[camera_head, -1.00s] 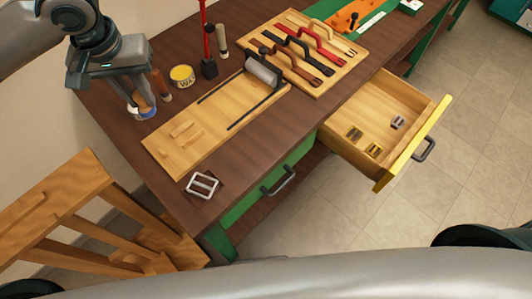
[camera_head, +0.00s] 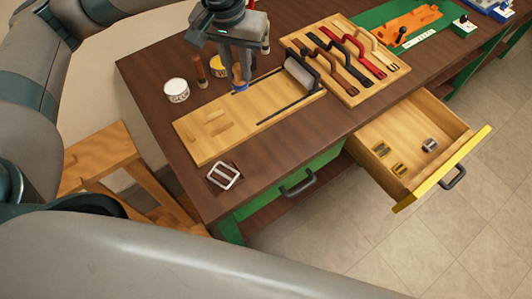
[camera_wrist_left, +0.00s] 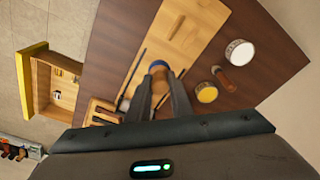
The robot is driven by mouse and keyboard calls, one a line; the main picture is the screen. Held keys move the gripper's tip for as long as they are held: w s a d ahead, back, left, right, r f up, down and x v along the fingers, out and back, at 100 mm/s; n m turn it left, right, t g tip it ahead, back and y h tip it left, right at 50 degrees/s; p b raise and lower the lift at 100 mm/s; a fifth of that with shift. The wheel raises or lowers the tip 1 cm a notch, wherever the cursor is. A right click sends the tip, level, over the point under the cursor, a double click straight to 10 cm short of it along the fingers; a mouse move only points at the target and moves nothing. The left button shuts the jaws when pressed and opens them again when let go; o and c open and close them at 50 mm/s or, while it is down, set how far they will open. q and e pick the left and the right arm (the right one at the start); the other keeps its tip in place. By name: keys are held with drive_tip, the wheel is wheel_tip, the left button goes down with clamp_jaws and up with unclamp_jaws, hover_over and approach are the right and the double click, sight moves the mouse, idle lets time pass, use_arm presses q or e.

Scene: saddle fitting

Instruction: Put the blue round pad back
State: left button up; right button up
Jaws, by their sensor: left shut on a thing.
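The blue round pad (camera_head: 240,87) is small, with a tan part above its blue rim. My left gripper (camera_head: 240,80) is shut on it, pointing down over the far edge of the wooden board (camera_head: 205,150). In the left wrist view the pad (camera_wrist_left: 158,65) shows between the fingertips (camera_wrist_left: 161,72), in front of the board. I cannot tell whether it touches the board. A white round tin (camera_head: 176,90) stands on the table left of the board. My right gripper is not in view.
A rack of straps (camera_head: 350,92), an open drawer (camera_head: 440,172) and a metal buckle (camera_head: 224,175) are nearby.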

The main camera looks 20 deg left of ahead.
use_arm(q)
drive_tip(key=shift+d, duration=0.1)
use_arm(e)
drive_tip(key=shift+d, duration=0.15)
use_arm(q)
drive_tip(key=shift+d+f+m, duration=0.1)
drive_tip(key=shift+d+m, duration=0.05)
drive_tip(key=shift+m, duration=0.15)
drive_tip(key=shift+d+f+m, duration=0.2)
drive_tip(key=shift+d+m, duration=0.4)
drive_tip(key=shift+m, duration=0.2)
drive_tip(key=s+d+f+m+g, duration=0.1)
drive_tip(key=d+f+m, duration=0.1)
drive_tip(key=d+m, duration=0.6)
drive_tip(key=s+d+f+m+g+h, duration=0.1)
drive_tip(key=d+f+m, duration=0.1)
drive_tip(key=d+m, duration=0.6)
drive_tip(key=m, duration=0.7)
drive_tip(key=shift+d+f+g, duration=0.35)
drive_tip(key=shift+d+g, duration=0.05)
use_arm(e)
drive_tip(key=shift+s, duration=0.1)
use_arm(q)
drive_tip(key=shift+s, duration=0.15)
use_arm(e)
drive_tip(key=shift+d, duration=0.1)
